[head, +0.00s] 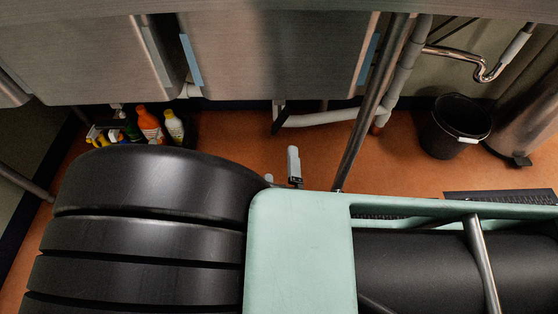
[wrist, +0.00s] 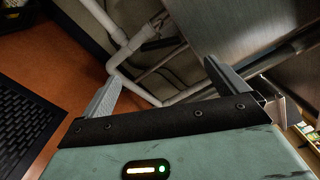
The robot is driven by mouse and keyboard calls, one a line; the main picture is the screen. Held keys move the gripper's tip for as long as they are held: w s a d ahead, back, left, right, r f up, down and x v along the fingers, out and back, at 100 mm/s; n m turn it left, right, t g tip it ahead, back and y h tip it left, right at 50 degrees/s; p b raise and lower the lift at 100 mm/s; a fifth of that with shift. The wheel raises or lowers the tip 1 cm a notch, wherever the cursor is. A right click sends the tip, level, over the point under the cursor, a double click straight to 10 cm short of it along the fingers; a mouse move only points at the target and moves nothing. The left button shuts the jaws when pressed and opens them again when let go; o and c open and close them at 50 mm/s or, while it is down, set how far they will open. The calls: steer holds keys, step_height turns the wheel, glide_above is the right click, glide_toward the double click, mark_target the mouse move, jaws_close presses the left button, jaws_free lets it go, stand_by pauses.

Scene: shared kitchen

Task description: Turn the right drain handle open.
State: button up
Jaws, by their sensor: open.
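I cannot tell how far either is turned. My gripper (wrist: 163,70) is open in the wrist view, with nothing between its fingers. I cannot make out the handle in the wrist view.
White drain pipes (head: 335,118) run under the sinks and also show ahead of my fingers (wrist: 130,48). A steel leg (head: 365,110) slants down. Several bottles (head: 150,124) stand at left, a black bucket (head: 455,126) at right. A dark mat (wrist: 25,125) lies on the floor.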

steer(key=shift+s+p, duration=0.3)
steer(key=shift+s, duration=2.05)
steer(key=shift+a, duration=0.1)
